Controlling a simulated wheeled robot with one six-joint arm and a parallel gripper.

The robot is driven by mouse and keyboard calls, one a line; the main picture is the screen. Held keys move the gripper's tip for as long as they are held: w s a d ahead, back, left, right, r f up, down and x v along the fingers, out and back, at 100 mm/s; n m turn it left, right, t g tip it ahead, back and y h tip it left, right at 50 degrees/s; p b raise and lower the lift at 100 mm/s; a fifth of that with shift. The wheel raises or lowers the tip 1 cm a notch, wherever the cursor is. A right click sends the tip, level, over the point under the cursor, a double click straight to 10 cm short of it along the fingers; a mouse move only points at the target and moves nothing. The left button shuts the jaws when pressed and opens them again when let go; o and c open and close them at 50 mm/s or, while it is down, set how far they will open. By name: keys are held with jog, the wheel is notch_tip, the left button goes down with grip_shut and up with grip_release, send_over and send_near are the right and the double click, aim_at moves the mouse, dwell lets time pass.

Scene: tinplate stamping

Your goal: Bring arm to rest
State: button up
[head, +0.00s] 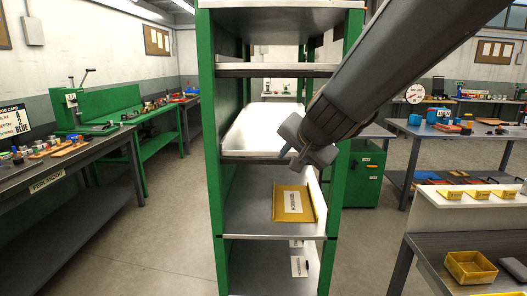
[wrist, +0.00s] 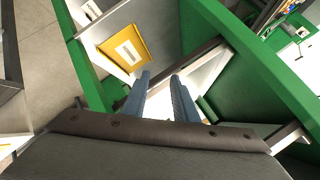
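My arm reaches in from the upper right in the head view, and my gripper (head: 293,160) is in front of the green-framed shelf rack (head: 208,150). In the wrist view the two blue-grey fingers of my gripper (wrist: 158,90) stand apart with nothing between them. A yellow tray (head: 308,203) with a white label lies on the shelf below my gripper; it also shows in the wrist view (wrist: 112,52), beyond the fingers and apart from them. The arm hides part of the rack's right side.
A bench (head: 55,165) with several small parts stands at left, with a green press (head: 95,105) behind it. A table with a yellow bin (head: 469,268) stands at lower right. A blue-bin table (head: 400,131) is farther back. Bare floor shows left of the rack.

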jog(key=s+d+f+n+g+h, duration=0.1)
jog(key=s+d+f+n+g, duration=0.2)
jog(key=s+d+f, duration=0.3)
jog(key=s+d+f+n+g+h, duration=0.1)
jog(key=s+d+f+n+g, duration=0.3)
jog(key=s+f, duration=1.1)
jog(key=shift+s+d+f+g, duration=0.25)
jog(key=shift+s+d+g, duration=0.75)
jog(key=shift+s+d, duration=0.2)
